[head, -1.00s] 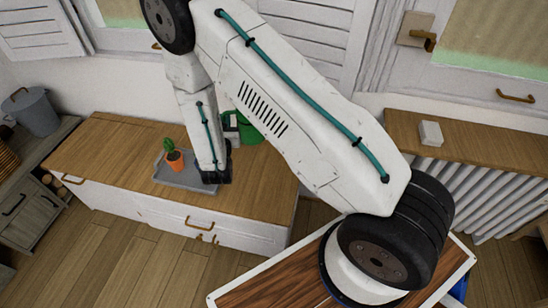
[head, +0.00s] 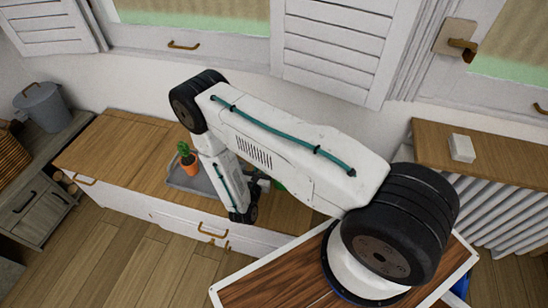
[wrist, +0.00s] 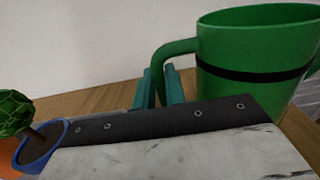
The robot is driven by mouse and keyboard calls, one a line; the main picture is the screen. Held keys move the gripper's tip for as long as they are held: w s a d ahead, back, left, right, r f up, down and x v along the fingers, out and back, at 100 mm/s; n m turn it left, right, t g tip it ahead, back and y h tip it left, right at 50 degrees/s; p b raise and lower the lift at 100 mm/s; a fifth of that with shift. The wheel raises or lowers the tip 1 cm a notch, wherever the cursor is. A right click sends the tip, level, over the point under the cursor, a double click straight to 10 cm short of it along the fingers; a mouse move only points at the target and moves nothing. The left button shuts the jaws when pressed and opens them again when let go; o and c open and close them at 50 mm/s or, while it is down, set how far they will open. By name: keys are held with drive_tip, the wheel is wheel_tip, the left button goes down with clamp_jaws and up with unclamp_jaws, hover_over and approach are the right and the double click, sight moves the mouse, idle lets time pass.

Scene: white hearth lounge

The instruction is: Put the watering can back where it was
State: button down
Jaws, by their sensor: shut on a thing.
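The watering can (wrist: 255,45) is green with a black band and fills the right of the wrist view. Its curved handle is on its left side. My gripper's teal fingers (wrist: 163,87) are shut on that handle. In the head view only a green sliver of the can (head: 281,185) shows behind my arm, and the fingertips are hidden. The can is over the right part of the wooden bench; I cannot tell whether its base touches the top.
A ball-shaped plant in a blue pot (wrist: 40,148) is close at lower left in the wrist view. A radiator shelf (head: 435,150) with a white box (head: 461,148) stands right.

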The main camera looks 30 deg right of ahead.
drive_tip(key=shift+w+d+f, duration=0.7)
drive_tip(key=shift+w+d, duration=0.25)
drive_tip(key=shift+d, duration=0.25)
drive_tip(key=shift+w+d+f, duration=0.75)
drive_tip(key=shift+w+d, duration=0.15)
drive_tip(key=shift+d, duration=0.35)
drive_tip(key=shift+w+d+f, duration=0.7)
drive_tip(key=shift+w+d, duration=0.25)
drive_tip(key=shift+d, duration=0.25)
drive_tip(key=c, duration=1.5)
unclamp_jaws()
drive_tip(key=shift+f, duration=0.1)
drive_tip(key=shift+o, duration=0.2)
